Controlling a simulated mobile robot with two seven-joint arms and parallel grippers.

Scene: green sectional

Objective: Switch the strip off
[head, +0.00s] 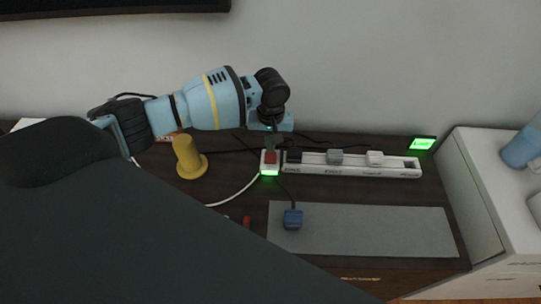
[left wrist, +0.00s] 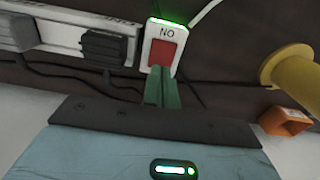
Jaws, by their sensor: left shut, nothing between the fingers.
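A white power strip (head: 400,171) lies along the back of the dark wooden top, with several plugs in it. Its left end is a switch block with a red rocker switch (head: 271,157) and a green glowing edge. In the left wrist view the red switch (left wrist: 162,53) shows close up, with "NO" lettering beside it, upside down there. My left gripper (head: 269,142) is shut and empty, pointing down at the switch block. Its green fingertips (left wrist: 162,88) are right by the switch's edge; I cannot tell if they touch it. My right gripper is not in view.
A yellow peg-like object (head: 187,160) stands left of the strip. A blue plug (head: 292,219) lies on a grey mat (head: 370,230) in front. A green lit display (head: 422,143) stands behind the strip's right end. A white cabinet (head: 475,190) is at right. Cables run around the strip.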

